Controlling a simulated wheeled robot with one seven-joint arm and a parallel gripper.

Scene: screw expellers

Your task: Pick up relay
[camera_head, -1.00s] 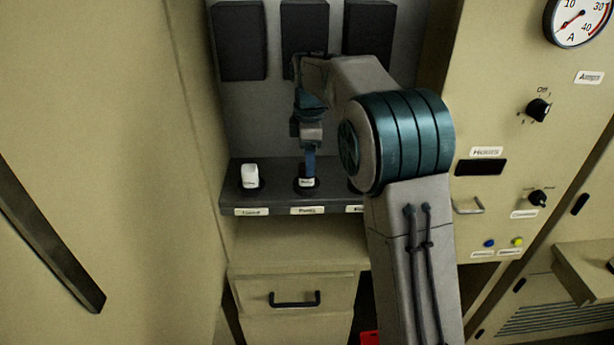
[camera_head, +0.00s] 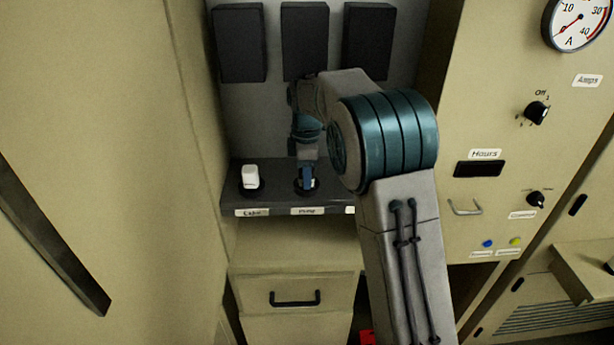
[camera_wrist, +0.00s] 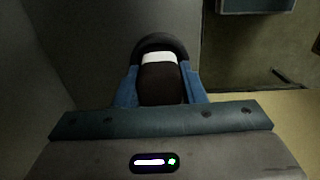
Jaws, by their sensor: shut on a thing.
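The relay (camera_wrist: 160,82) is a dark block with a white band, seen in the wrist view between the two blue fingers of my gripper (camera_wrist: 160,92). The gripper is shut on it. A round black socket (camera_wrist: 161,42) curves around its far side. In the head view my gripper (camera_head: 305,183) points down at the middle socket on the dark shelf (camera_head: 280,200) and largely hides the relay there. Whether the relay is still seated in the socket cannot be told. A white relay (camera_head: 250,175) stands upright in the left socket. My arm hides the right socket.
Dark panels (camera_head: 304,42) hang on the back wall above the shelf. A drawer with a black handle (camera_head: 295,299) lies below. A tall beige cabinet wall (camera_head: 110,150) borders the left. The panel at right has a gauge (camera_head: 577,22) and knobs (camera_head: 536,113).

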